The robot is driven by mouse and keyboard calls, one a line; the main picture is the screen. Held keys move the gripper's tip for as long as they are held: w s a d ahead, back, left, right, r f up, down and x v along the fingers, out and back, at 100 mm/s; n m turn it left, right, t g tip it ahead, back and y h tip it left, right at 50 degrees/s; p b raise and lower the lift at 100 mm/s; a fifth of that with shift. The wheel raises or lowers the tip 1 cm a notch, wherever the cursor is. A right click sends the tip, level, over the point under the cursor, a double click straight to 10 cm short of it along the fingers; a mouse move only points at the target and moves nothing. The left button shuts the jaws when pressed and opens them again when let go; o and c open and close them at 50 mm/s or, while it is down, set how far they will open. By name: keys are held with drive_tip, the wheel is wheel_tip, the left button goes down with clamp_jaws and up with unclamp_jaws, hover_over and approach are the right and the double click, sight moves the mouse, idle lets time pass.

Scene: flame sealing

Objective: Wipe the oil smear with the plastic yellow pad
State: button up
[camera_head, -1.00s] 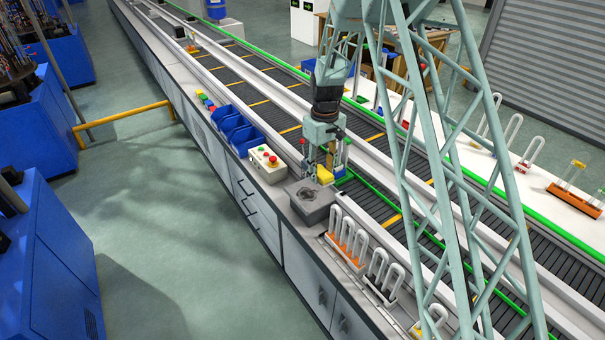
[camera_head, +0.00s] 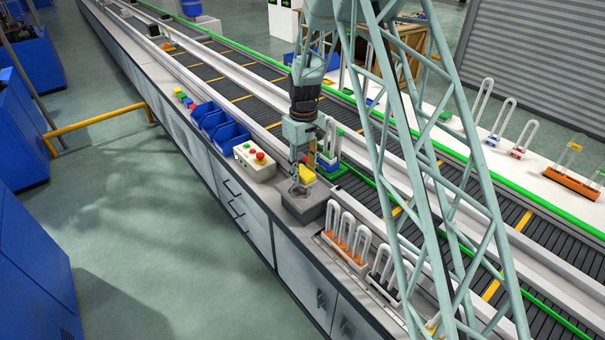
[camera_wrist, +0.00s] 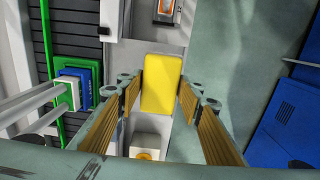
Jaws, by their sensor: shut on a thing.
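The yellow pad (camera_wrist: 162,84) is upright between the fingers of my gripper (camera_wrist: 160,95) in the wrist view. My gripper is shut on it. In the head view, the pad (camera_head: 308,173) shows at the gripper's tip, just behind the grey block (camera_head: 306,211) on the bench. A dark patch (camera_head: 301,189) lies on the block's top, partly hidden by the gripper; I cannot tell whether it is the oil smear. I cannot tell whether the pad touches the block.
A control box (camera_head: 255,161) with a red button and blue bins (camera_head: 220,126) stand left of my gripper. An orange rack with glass loops (camera_head: 345,252) stands to the lower right. Blue, green and white blocks (camera_wrist: 76,88) are close by. The conveyor (camera_head: 240,93) runs behind.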

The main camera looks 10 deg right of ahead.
drive_tip(key=shift+f, duration=0.1)
idle(0.3)
drive_tip(key=shift+f+b, duration=1.05)
drive_tip(key=shift+f, duration=2.35)
drive_tip(key=shift+r, duration=0.1)
